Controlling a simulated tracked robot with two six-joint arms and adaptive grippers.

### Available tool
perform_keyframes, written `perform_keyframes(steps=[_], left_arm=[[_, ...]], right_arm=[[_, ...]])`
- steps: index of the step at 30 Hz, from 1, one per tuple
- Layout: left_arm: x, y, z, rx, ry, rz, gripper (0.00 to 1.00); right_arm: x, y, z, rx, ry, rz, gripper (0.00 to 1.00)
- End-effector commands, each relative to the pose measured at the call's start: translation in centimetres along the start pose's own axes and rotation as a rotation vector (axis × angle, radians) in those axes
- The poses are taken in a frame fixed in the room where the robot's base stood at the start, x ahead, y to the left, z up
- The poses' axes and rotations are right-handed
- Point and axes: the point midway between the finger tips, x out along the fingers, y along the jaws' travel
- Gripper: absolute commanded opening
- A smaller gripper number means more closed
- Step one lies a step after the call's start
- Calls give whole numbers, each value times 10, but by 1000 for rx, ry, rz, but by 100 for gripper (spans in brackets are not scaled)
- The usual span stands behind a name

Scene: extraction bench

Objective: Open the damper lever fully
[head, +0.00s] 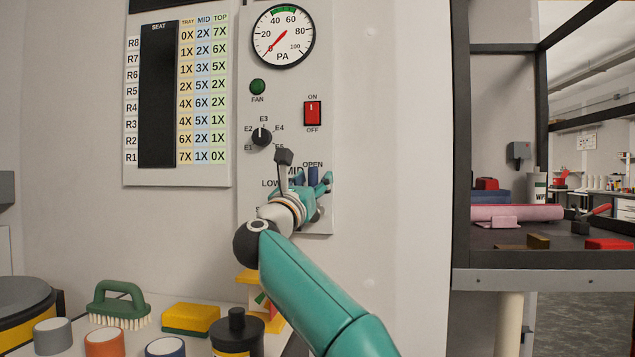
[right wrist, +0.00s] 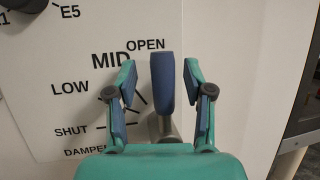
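The damper lever has a blue handle on a grey metal base, low on the grey wall panel. It shows in the head view (head: 313,174) and the right wrist view (right wrist: 162,82). The handle stands nearly upright, beside the OPEN label and past MID, LOW and SHUT. My right gripper (head: 316,187) is at the panel with its teal fingers on either side of the handle. In the right wrist view the gripper (right wrist: 162,98) is open, with a gap between each finger and the handle. The left gripper is not in view.
Above the lever are a selector knob (head: 262,136), a red switch (head: 312,113), a green fan button (head: 258,87) and a gauge (head: 283,36) with its needle low. A brush (head: 119,304), a sponge (head: 190,318) and jars stand below left. A dark frame (head: 461,130) rises to the right.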

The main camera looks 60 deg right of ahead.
Motion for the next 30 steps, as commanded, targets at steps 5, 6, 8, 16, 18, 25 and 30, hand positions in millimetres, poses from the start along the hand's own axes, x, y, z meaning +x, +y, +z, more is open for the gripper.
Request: perform_keyframes(steps=[5, 6, 8, 16, 18, 25, 30], left_arm=[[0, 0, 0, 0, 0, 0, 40], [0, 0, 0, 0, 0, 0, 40], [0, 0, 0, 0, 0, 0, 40], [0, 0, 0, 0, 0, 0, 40], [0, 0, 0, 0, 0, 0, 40], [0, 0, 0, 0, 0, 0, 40], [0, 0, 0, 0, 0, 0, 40]], right_arm=[[0, -1, -1, -2, 1, -2, 52], [-1, -1, -1, -2, 1, -2, 52], [-2, -1, -1, -2, 2, -2, 52], [-25, 1, -1, -2, 2, 2, 52], [-36, 1, 0, -1, 1, 3, 52], [-79, 2, -1, -1, 2, 3, 52], [-105, 2, -1, 0, 0, 1, 52]])
